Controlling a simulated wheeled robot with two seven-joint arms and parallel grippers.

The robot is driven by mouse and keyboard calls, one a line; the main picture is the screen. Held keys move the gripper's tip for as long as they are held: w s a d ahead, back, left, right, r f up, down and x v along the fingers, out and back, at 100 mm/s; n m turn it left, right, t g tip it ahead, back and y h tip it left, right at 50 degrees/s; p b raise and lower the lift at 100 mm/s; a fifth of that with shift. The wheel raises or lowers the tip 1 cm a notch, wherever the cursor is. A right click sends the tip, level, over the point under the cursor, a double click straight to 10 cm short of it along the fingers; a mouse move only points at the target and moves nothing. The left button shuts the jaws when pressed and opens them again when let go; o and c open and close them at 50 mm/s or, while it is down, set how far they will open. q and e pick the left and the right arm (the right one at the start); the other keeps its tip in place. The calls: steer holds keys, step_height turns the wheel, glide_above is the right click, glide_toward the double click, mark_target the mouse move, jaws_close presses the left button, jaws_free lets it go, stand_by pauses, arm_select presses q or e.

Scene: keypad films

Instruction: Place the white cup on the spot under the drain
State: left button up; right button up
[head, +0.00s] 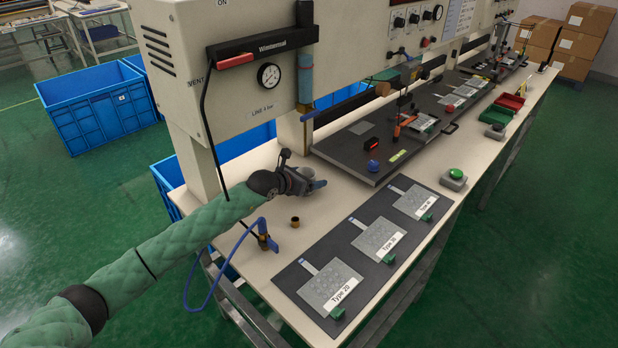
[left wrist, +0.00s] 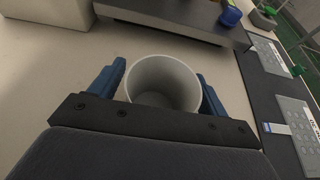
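The white cup (left wrist: 163,84) stands between the blue fingers of my left gripper (left wrist: 161,82), its open mouth toward the left wrist camera. The fingers lie against both sides of the cup, and it looks empty. In the head view my left gripper (head: 318,184) is low over the pale bench, pointing right, and largely hides the cup. The drain (head: 308,115), with a blue lever, hangs under the blue filter bowl (head: 305,76) on the machine front, above and behind the gripper. I cannot make out a marked spot under it. My right gripper is not in view.
A dark mat (head: 352,290) with keypad films lies at the right. A raised dark board (head: 345,158) bounds the bench behind. Bare bench surrounds the gripper.

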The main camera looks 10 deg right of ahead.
arm_select(q)
steer(key=shift+r, duration=0.15)
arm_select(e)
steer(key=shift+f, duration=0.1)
arm_select(q)
steer(key=shift+r, duration=0.1)
steer(key=shift+s+a, duration=0.2)
steer(key=shift+a, duration=0.1)
steer(key=shift+s+a+r, duration=0.1)
steer(key=shift+s+a, duration=0.15)
steer(key=shift+a, duration=0.05)
steer(key=shift+b+v, duration=0.4)
steer(key=shift+v, duration=0.6)
steer(key=b+v, duration=0.1)
steer(key=v, duration=0.4)
steer(key=shift+s+a+r, duration=0.15)
steer(key=shift+s+a, duration=0.05)
steer(key=shift+b+v, duration=0.4)
steer(key=shift+v, duration=0.6)
steer(key=shift+s+a+r, duration=0.25)
steer(key=shift+r, duration=0.1)
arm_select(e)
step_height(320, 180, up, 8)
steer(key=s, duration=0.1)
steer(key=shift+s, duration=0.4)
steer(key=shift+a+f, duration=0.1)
